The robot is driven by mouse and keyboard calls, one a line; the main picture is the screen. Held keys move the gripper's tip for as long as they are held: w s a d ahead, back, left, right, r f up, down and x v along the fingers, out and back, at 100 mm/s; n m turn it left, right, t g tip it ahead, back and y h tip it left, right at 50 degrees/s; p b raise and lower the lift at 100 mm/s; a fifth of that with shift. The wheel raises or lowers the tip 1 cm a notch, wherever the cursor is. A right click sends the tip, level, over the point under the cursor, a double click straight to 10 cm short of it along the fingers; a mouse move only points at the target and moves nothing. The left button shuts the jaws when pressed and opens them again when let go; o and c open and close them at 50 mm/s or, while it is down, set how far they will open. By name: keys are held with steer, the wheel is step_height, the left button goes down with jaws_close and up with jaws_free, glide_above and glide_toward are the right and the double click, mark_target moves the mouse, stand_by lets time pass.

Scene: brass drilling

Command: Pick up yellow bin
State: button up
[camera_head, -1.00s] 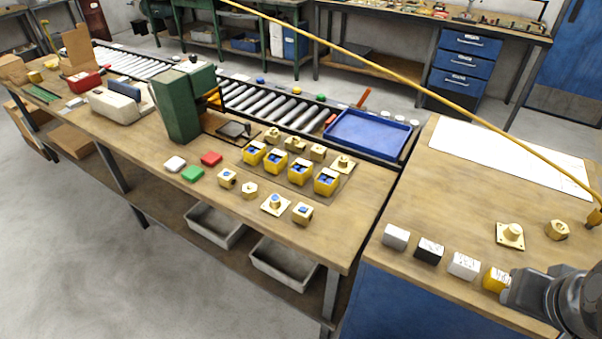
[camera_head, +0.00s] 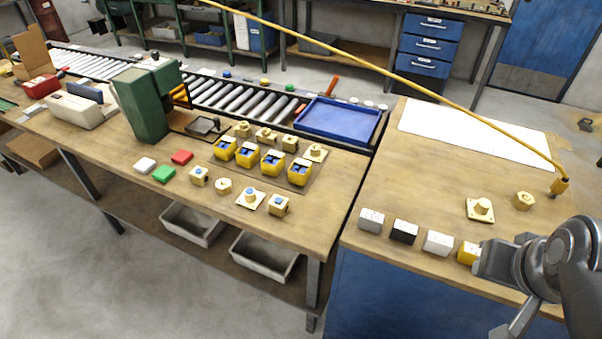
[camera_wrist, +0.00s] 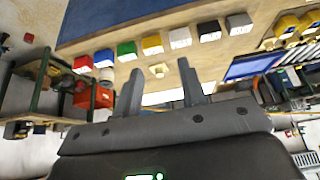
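The yellow bin (camera_head: 468,252) is a small box in a row near the front edge of the right table, partly hidden behind my arm's end in the head view. In the wrist view, which looks upside down, the yellow bin (camera_wrist: 152,44) sits between a green and a white box. My gripper (camera_wrist: 160,82) is open and empty there, its two fingers apart. The yellow bin appears beyond the fingertips, with no contact visible. The fingertips are not clear in the head view.
White (camera_head: 437,243), black (camera_head: 404,231) and grey (camera_head: 371,220) boxes continue the row. Brass parts (camera_head: 481,210) stand behind it. A yellow pole (camera_head: 400,78) slants across the head view. Several yellow bins with blue contents (camera_head: 272,161) stand on the left table (camera_head: 330,190).

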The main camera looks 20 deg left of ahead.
steer(key=o, duration=0.8)
steer(key=shift+o, duration=0.2)
steer(key=w+a+r, duration=0.1)
steer(key=w+a, duration=0.2)
steer(key=w, duration=0.4)
steer(key=w+a+r, duration=0.2)
steer(key=w+a, duration=0.2)
steer(key=w, duration=0.2)
steer(key=g, duration=0.1)
glide_above(300, 168)
steer(key=s+d, duration=0.2)
steer(key=s, duration=0.4)
steer(key=f, duration=2.6)
steer(key=shift+w+a, duration=0.2)
steer(key=shift+w, duration=0.05)
steer(key=shift+w+x, duration=0.2)
steer(key=shift+x, duration=2.45)
